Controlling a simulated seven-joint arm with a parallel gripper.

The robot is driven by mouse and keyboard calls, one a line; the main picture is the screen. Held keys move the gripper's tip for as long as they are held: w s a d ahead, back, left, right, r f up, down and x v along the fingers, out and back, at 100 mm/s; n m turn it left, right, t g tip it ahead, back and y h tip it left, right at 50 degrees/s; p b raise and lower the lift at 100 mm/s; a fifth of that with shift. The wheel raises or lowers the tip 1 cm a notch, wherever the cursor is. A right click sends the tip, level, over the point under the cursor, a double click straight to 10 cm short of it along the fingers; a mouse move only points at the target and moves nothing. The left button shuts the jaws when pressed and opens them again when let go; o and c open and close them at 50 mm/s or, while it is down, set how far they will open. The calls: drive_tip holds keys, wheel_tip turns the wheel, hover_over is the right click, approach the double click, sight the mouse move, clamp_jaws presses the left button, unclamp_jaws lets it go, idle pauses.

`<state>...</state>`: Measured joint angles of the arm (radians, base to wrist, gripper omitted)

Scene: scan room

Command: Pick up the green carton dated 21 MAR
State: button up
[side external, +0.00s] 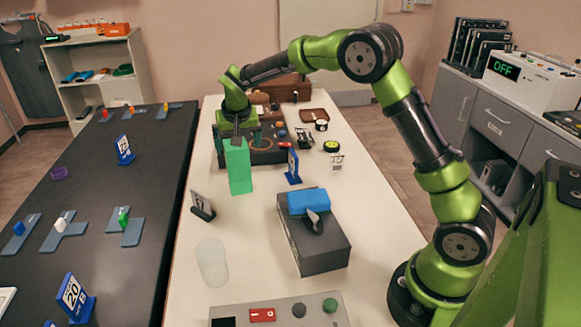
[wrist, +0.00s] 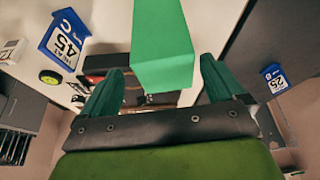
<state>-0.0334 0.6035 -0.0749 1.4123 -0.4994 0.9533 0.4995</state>
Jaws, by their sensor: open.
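A tall green carton (side external: 239,170) stands upright on the white table, left of the table's middle. No date can be read on the faces that show. In the wrist view the carton (wrist: 162,45) lies just ahead of my fingers, in line with the gap between them. My gripper (side external: 238,138) is at the carton's top end in the side view, and its fingers are partly hidden there. In the wrist view my gripper (wrist: 160,75) is open, with one dark green finger to each side of the carton's line. Whether a finger touches the carton cannot be told.
A dark organiser (side external: 265,155) stands close behind the carton. A dark box with a blue top piece (side external: 318,240) and a clear cup (side external: 212,262) stand nearer the camera.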

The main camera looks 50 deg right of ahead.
sight(238, 167)
drive_tip(key=x, duration=0.5)
drive_tip(key=shift+w+a+f, duration=0.1)
drive_tip(key=shift+w+a, duration=0.1)
drive_tip(key=shift+w, duration=0.05)
drive_tip(key=c, duration=1.2)
drive_tip(key=shift+c, duration=0.5)
